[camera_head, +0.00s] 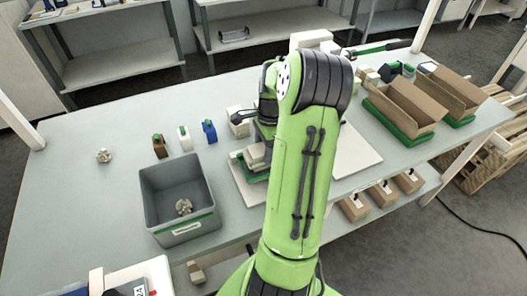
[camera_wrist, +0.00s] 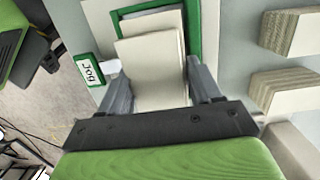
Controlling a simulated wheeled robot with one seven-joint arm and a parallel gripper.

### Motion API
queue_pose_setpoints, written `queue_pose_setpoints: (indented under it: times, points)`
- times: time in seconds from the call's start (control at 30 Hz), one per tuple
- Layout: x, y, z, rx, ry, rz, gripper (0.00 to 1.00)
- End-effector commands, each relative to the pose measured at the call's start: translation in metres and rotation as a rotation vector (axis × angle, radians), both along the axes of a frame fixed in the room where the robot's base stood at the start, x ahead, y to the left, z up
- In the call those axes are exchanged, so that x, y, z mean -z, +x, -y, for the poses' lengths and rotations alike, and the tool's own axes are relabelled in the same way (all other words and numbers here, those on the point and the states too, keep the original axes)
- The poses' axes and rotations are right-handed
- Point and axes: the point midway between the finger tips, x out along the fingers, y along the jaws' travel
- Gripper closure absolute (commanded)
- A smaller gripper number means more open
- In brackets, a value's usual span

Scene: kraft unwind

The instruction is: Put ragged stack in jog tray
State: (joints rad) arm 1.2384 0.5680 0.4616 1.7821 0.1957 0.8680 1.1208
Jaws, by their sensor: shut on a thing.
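My gripper (camera_wrist: 156,70) is shut on the ragged stack (camera_wrist: 152,58), a block of cream sheets with uneven edges between the two fingers. The jog tray (camera_wrist: 194,32) has a green rim and a "Jog" label (camera_wrist: 90,70) beside it. The stack overlaps the tray's inside in the wrist view; I cannot tell whether it rests on the tray floor or is held above it. In the head view, the stack (camera_head: 256,153) and the green tray edge (camera_head: 253,178) show just left of my arm, which hides the gripper and much of the tray.
A grey bin (camera_head: 157,200) with crumpled paper inside stands left of my arm. Small brown (camera_head: 159,147), white (camera_head: 185,139) and blue (camera_head: 209,132) items stand behind it. Cardboard boxes (camera_head: 410,105) sit in green trays at the right. Other paper stacks (camera_wrist: 284,92) lie beside the tray.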

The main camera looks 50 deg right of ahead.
Motion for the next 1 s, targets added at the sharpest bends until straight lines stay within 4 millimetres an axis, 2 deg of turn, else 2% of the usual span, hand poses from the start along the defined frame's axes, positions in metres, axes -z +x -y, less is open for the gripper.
queue_pose_setpoints:
  times: [0.07,0.4,0.43,0.57,0.87,1.0]
  points:
    - [0.009,0.000,0.000,0.001,-0.001,-0.001,0.76]
    - [0.012,0.000,0.000,0.001,-0.001,0.000,0.76]
    - [0.012,0.000,0.000,0.001,-0.001,0.000,0.32]
    - [0.011,0.000,0.000,0.001,-0.001,0.000,0.12]
    - [0.008,0.000,0.000,0.001,-0.001,0.000,0.11]
    - [-0.014,-0.001,0.003,0.002,-0.004,0.002,0.11]
